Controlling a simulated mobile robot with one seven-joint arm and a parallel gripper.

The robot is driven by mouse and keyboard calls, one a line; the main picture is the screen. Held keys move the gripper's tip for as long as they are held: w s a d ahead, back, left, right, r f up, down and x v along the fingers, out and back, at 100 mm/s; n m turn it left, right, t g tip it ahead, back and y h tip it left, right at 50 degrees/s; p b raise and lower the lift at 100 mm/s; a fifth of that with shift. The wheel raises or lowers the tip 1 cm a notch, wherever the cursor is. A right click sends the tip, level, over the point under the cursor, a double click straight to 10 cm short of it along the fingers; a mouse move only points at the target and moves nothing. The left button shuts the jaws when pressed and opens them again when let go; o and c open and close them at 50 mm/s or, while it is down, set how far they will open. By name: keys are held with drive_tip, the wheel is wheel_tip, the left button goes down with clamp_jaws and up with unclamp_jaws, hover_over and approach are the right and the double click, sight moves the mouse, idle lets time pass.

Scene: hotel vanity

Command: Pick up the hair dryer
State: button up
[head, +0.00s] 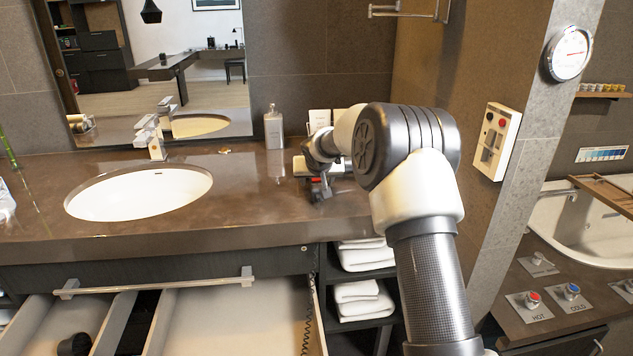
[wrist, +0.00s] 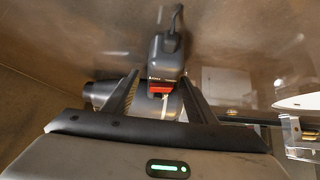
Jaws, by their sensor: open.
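The hair dryer (wrist: 164,58) lies on the brown counter, seen in the wrist view as a dark grey handle with a red switch and a cord at its far end. A grey round part, apparently its nozzle, shows at the left behind my left finger. My gripper (wrist: 160,84) is open, with one finger on each side of the handle's near end. I cannot tell if either finger touches it. In the head view, my arm reaches over the counter's right part, and a small dark shape with a red spot beneath my wrist is mostly hidden.
The white sink (head: 140,194) is set in the counter left of my arm. A soap bottle (head: 273,128) stands at the back. An open drawer (head: 215,318) juts out below, with a dark coiled cord (head: 307,328) at its right side. Folded towels (head: 362,300) sit on shelves underneath.

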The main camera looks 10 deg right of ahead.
drive_tip(key=shift+w+f, duration=0.15)
clamp_jaws()
idle(0.4)
